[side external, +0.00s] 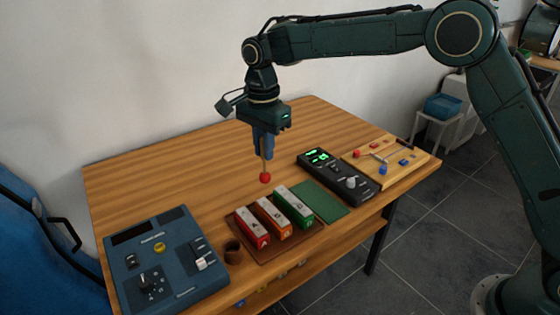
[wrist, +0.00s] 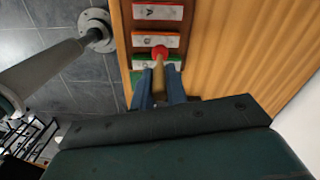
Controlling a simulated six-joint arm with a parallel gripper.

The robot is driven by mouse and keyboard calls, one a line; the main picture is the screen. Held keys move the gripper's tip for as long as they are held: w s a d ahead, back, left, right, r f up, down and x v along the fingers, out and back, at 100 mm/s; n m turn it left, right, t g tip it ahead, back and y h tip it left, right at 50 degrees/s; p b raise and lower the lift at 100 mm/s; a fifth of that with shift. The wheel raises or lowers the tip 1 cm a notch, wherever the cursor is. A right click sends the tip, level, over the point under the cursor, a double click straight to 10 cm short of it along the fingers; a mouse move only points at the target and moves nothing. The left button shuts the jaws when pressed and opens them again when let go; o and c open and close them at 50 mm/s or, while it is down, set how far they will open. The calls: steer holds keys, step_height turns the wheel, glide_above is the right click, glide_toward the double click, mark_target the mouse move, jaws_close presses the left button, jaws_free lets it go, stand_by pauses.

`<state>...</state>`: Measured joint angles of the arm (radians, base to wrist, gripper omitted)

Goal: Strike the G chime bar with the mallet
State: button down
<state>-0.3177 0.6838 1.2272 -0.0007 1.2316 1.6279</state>
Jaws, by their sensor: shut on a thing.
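My gripper (side external: 263,152) is shut on the mallet's wooden handle, which also shows between the blue fingers in the wrist view (wrist: 159,80). The mallet's red ball head (side external: 265,178) points down, apart from the bars, and overlaps the space by the orange and green bars in the wrist view (wrist: 159,52). Three chime bars stand side by side on a brown base (side external: 277,252): red (side external: 251,227), orange (side external: 272,218) and green (side external: 294,206). Each has a pale metal top and a letter on its end.
A blue instrument box (side external: 168,260) and a small brown cup (side external: 232,252) are left of the bars. A green mat (side external: 320,201), a black device with a lit display (side external: 338,175) and a wooden board with knobs (side external: 390,161) are right. The table's back left is clear.

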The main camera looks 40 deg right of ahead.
mark_target(270, 179)
steer(key=shift+w+d+f, duration=0.1)
steer(key=shift+d+f, duration=0.15)
steer(key=shift+d, duration=0.4)
steer(key=shift+f, duration=0.2)
steer(key=shift+f, duration=0.8)
steer(key=shift+f, duration=0.15)
step_height(270, 179, down, 7)
steer(key=shift+f, duration=0.1)
steer(key=shift+r, duration=2.8)
